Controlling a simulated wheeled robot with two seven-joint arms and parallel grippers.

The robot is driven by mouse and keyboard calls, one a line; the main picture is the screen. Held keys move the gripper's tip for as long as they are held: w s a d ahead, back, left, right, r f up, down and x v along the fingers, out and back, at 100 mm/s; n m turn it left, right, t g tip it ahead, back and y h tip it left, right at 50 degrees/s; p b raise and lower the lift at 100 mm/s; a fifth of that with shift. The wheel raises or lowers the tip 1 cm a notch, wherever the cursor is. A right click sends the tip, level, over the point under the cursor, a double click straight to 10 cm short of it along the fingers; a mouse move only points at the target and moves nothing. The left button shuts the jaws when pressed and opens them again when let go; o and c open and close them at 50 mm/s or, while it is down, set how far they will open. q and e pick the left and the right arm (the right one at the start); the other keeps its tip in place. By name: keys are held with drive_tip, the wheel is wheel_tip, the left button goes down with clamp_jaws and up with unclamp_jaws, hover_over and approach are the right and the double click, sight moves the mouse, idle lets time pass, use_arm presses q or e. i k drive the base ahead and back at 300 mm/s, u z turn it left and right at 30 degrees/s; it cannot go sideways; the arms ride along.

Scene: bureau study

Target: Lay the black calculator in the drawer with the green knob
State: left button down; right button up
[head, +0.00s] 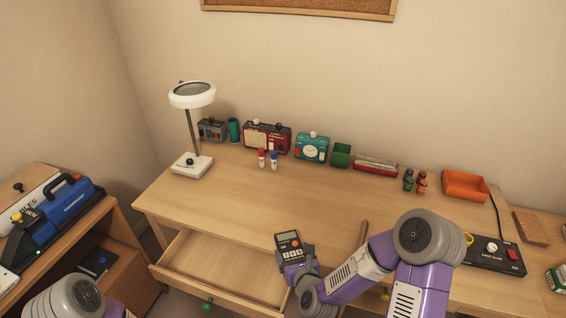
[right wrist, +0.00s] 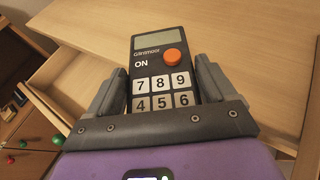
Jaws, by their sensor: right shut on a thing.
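The black calculator (head: 289,243), with an orange button and white keys, is held by my right gripper (head: 295,262). In the right wrist view the calculator (right wrist: 160,50) sits between the two fingers (right wrist: 158,85), its face to the camera and its lower end hidden by the gripper. The drawer (head: 215,262) with the green knob (head: 207,305) is pulled open under the desk's left part, and its visible floor is bare. The calculator is above and right of the drawer's interior, near the desk's front edge. My left gripper is out of view; only part of that arm shows.
The desk top (head: 240,210) is clear in the middle. A white lamp (head: 192,165), radios, a teal clock (head: 312,147) and an orange tray (head: 465,185) stand toward the back. A black power strip (head: 490,256) lies at right. A side shelf (head: 105,215) stands at left.

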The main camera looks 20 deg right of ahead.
sight(195, 255)
drive_tip(key=u, duration=1.85)
drive_tip(key=k, duration=1.15)
drive_tip(key=z, duration=1.35)
drive_tip(key=i, duration=0.95)
